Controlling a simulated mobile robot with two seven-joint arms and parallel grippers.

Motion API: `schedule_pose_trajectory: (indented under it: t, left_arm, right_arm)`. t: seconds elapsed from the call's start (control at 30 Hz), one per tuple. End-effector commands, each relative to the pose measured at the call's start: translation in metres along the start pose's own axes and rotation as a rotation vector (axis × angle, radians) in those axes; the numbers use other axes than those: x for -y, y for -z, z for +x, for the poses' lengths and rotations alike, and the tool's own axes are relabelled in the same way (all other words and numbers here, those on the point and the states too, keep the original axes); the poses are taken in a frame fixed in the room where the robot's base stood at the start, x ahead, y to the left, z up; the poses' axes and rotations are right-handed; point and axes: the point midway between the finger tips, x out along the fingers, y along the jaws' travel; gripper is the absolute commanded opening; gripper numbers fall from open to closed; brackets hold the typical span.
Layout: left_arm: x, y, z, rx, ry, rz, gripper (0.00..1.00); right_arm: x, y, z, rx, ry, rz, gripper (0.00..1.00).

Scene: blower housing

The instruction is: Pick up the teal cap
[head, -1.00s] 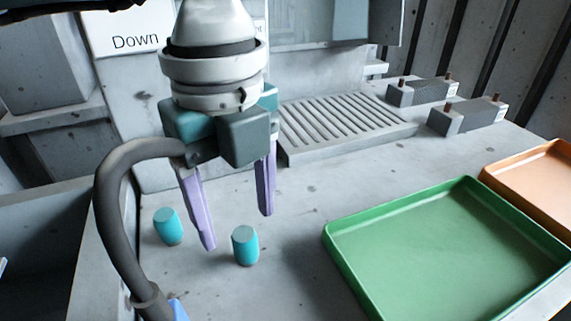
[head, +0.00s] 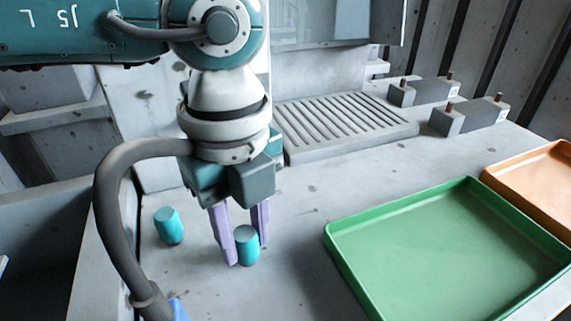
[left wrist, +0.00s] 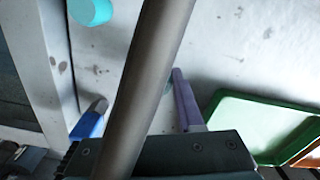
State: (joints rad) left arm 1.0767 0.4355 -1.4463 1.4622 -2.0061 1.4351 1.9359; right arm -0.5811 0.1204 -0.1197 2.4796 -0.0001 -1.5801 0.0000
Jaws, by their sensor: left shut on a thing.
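Two teal caps stand upright on the grey bench in the head view. My left gripper (head: 247,253) points down with its purple fingers shut on the right-hand teal cap (head: 246,246). This cap still appears to be at bench level. The other teal cap (head: 168,226) stands apart to the left; a teal cap also shows at the top left of the left wrist view (left wrist: 90,10). In that view a grey hose (left wrist: 145,85) hides most of the space between the fingers. My right gripper is not in view.
A green tray (head: 335,246) lies right of the gripper, with an orange tray (head: 490,175) beyond it. A slotted grey grille (head: 345,125) and two grey blocks with copper-coloured posts (head: 424,92) (head: 468,116) are behind. Bare bench lies between cap and green tray.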

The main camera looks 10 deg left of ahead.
Motion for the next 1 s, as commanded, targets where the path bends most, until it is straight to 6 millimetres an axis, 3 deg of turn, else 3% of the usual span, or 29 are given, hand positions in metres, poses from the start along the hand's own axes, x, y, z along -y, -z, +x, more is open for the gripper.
schedule_pose_trajectory:
  t: [0.17,0.57,0.67,1.0]
  left_arm:
    - [0.0,0.0,0.0,0.0,0.0,0.0,0.0]
    - [0.0,0.0,-0.003,0.0,0.001,0.0,0.0]
    - [0.0,0.0,-0.014,0.0,0.001,0.0,0.0]
    - [0.001,0.0,-0.083,0.001,0.004,0.001,0.0]
  right_arm:
    - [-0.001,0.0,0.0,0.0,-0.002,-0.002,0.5]
    - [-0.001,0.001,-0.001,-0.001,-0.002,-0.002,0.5]
    - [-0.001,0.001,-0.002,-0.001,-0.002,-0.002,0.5]
    - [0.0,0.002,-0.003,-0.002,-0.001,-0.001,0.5]
